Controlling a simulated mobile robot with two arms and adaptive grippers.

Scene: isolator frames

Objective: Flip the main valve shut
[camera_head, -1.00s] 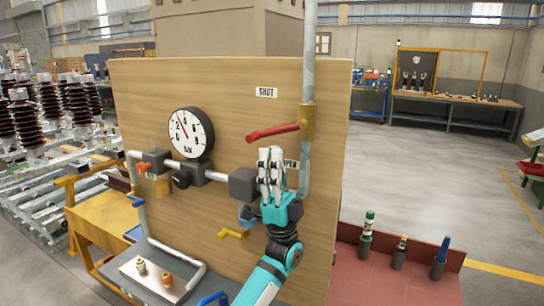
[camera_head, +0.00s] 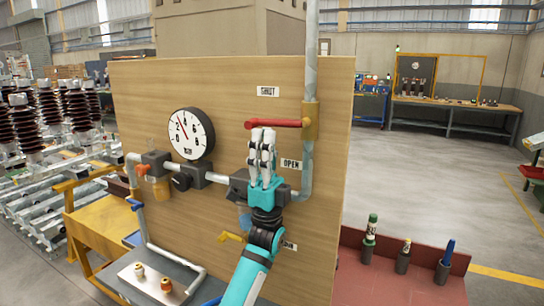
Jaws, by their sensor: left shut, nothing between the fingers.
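The main valve's red lever (camera_head: 285,123) shows on a wooden panel (camera_head: 230,80). It points left, about level, from its yellow valve body (camera_head: 311,121) on a vertical grey pipe (camera_head: 308,185). A SHUT label (camera_head: 268,91) is above the lever and an OPEN label (camera_head: 291,163) below it. My left gripper (camera_head: 262,133) is shut and empty, fingers pointing up. Its fingertips are at the lever's underside near the free end; they look touching, but I cannot be sure. My right gripper is not in view.
A round gauge (camera_head: 191,134) and a horizontal pipe with dark fittings (camera_head: 216,177) are left of my gripper. A small yellow handle (camera_head: 231,237) sits low on the panel. Several bottle-like items stand on a red surface (camera_head: 375,270) at right.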

